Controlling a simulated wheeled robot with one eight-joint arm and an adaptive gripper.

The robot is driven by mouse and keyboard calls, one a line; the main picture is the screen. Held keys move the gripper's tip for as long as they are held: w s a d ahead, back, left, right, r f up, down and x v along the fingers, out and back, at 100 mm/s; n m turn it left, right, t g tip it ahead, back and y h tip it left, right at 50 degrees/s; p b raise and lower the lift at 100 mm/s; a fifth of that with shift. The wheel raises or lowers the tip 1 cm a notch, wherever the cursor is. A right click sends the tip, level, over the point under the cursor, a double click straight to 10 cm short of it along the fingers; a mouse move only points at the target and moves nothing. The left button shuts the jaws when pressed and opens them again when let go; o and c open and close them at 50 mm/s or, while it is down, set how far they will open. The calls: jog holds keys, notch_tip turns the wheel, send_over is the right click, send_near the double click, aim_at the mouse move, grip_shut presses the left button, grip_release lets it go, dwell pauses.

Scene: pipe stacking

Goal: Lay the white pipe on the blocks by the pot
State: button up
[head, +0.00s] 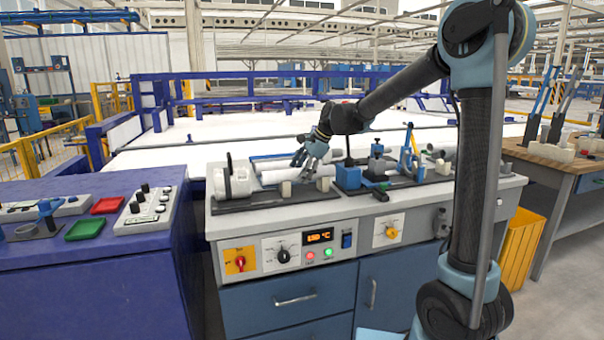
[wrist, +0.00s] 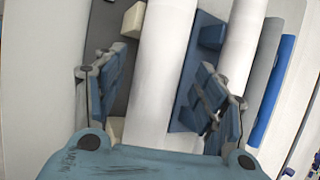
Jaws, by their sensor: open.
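A white pipe (wrist: 163,75) runs between the two fingers of my gripper (wrist: 160,100) in the wrist view. The fingers are open, one on each side of it, with gaps visible. In the head view my gripper (head: 308,156) is low over this pipe (head: 284,175). Two cream blocks (head: 286,189) (head: 323,184) stand along the pipe's near side; they also show at its left edge in the wrist view (wrist: 133,20). The pipe hides part of them, and I cannot tell whether it rests on them. The white pot (head: 235,180) stands to the left on a dark base.
In the wrist view another white pipe (wrist: 239,50) lies to the right, with a grey pipe (wrist: 265,60) and a blue pipe (wrist: 275,85) beyond. A blue vise (head: 377,165) and a blue clamp (head: 409,155) stand right of my gripper on the bench.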

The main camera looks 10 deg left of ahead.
jog(key=v, duration=1.2)
jog(key=s+d+f+n+h, duration=0.1)
jog(key=s+d+f, duration=0.15)
jog(key=d, duration=0.35)
jog(key=s+d+f+n, duration=0.1)
jog(key=s+d+n, duration=0.15)
jog(key=d, duration=0.45)
jog(key=s+d+f+n+h, duration=0.2)
jog(key=s+d+f+n, duration=0.1)
jog(key=s+d+f, duration=0.7)
jog(key=s+d+f+n+t+h, duration=0.1)
jog(key=s+d+f+n+h, duration=0.2)
jog(key=s+d+f, duration=0.8)
jog(key=s+d+n, duration=0.1)
jog(key=s+d, duration=0.3)
jog(key=d, duration=0.1)
